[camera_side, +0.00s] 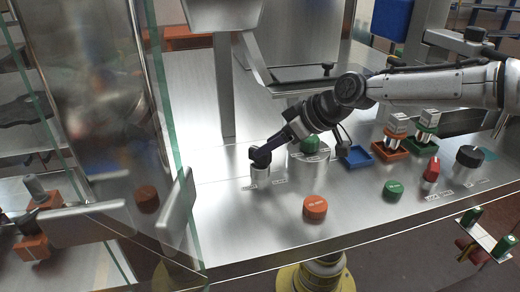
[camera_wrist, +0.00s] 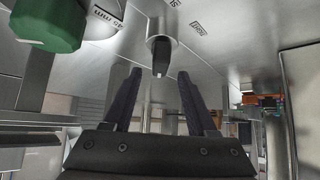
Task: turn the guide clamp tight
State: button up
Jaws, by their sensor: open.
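A short silver post with a black wing-like handle (camera_side: 260,157) stands on the steel table; I take it for the guide clamp, though its label is too small to read. My gripper (camera_side: 268,150) reaches down from the upper right, its fingertips close to the handle. In the wrist view the clamp's dark handle (camera_wrist: 161,53) lies ahead of my gripper (camera_wrist: 160,75), between the lines of the two spread fingers. The jaws are open with nothing held. I cannot tell whether the fingertips touch the handle.
A green knob on a wide silver cylinder (camera_side: 311,144) stands just right of the clamp, also at the wrist view's upper left (camera_wrist: 48,22). Loose orange (camera_side: 315,206) and green (camera_side: 393,189) discs lie in front. A glass panel (camera_side: 165,130) stands left. Blue tray (camera_side: 355,157), red knob (camera_side: 432,169) lie right.

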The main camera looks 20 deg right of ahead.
jog(key=shift+x, duration=1.95)
jog(key=shift+c, duration=0.3)
grip_shut()
